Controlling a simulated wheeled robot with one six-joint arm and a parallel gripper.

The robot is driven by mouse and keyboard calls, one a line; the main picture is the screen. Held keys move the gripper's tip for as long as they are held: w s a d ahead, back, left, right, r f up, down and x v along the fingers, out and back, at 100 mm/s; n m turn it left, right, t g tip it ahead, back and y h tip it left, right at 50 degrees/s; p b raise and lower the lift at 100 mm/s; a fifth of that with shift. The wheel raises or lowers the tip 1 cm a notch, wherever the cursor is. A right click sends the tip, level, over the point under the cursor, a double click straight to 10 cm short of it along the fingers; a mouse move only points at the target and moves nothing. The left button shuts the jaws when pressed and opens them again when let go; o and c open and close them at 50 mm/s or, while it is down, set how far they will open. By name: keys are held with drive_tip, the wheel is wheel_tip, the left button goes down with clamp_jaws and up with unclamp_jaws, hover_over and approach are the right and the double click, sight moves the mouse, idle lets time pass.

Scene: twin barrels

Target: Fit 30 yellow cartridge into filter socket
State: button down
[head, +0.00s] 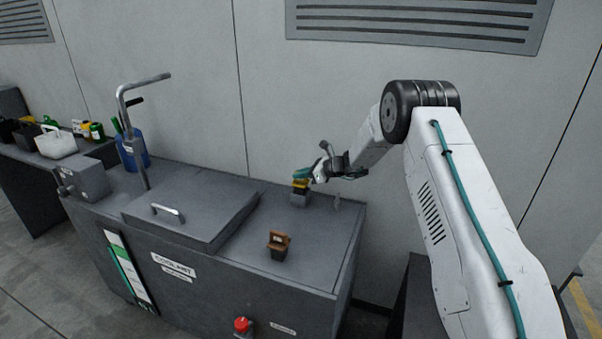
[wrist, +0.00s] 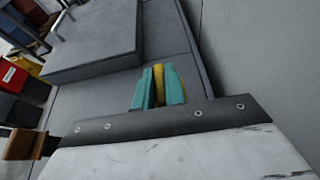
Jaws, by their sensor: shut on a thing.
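My gripper (head: 302,177) is at the back right of the grey coolant cabinet top, with teal fingers shut on the yellow cartridge (head: 299,184). In the wrist view the yellow cartridge (wrist: 158,86) shows as a narrow strip between the two teal fingers (wrist: 159,88). Directly below it in the head view is a small grey block, seemingly the filter socket (head: 299,200). The cartridge's lower part looks dark and meets the block. I cannot tell how deep it sits. The socket is hidden in the wrist view.
A brown-topped cartridge (head: 279,241) stands nearer the cabinet's front edge; its brown top (wrist: 22,146) shows in the wrist view. A raised lid with a handle (head: 168,212) lies to the left. A wall (head: 320,110) rises close behind. A red knob (head: 241,324) is on the front.

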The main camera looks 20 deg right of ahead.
sight(308, 179)
drive_tip(key=shift+f, duration=1.45)
drive_tip(key=c, duration=1.4)
unclamp_jaws()
drive_tip(key=shift+o, duration=0.2)
drive_tip(key=v, duration=0.7)
drive_tip(key=shift+s+d+r, duration=0.1)
drive_tip(key=shift+s+d, duration=0.1)
drive_tip(key=shift+d, duration=0.1)
